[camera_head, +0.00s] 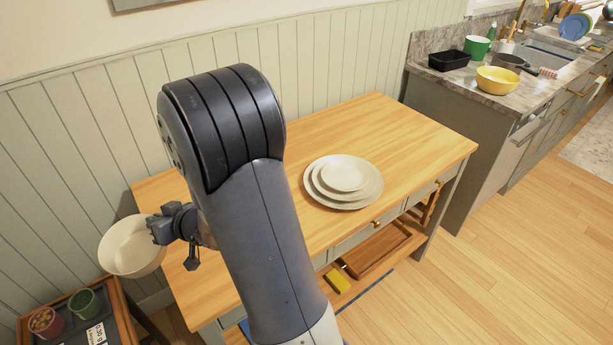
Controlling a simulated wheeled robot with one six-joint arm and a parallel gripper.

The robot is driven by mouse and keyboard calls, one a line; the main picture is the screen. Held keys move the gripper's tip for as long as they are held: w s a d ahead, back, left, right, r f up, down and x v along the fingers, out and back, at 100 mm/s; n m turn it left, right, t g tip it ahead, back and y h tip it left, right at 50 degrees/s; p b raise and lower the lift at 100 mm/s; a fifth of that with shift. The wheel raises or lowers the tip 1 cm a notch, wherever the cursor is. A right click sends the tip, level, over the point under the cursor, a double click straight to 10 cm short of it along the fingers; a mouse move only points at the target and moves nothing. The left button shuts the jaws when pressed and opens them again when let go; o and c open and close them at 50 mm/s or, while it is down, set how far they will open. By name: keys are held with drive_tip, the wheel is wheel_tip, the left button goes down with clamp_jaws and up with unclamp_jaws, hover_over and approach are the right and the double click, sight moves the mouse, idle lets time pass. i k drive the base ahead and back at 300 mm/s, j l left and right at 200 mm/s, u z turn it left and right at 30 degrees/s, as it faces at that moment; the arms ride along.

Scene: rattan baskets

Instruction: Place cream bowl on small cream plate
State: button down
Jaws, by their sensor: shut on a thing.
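The cream bowl (130,248) is at the left, held in the air beside the left end of the wooden table. My gripper (158,229) is shut on the bowl's right rim. The bowl looks roughly upright and its inside looks empty. The small cream plate (342,173) lies on top of a stack of larger cream plates (325,196) on the table. The stack is to the right of my gripper, and the small plate's top is bare. My arm crosses the middle of the view and hides part of the table.
The wooden table top (400,125) is clear around the plates. A tray stand (110,300) with a red cup (46,323) and a green cup (85,303) stands below the bowl. A counter at the right holds a yellow bowl (497,82) and a black container (449,61).

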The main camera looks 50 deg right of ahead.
sight(344, 178)
drive_tip(key=z, duration=1.45)
drive_tip(key=i+l+z, duration=0.45)
drive_tip(key=i+l, duration=0.1)
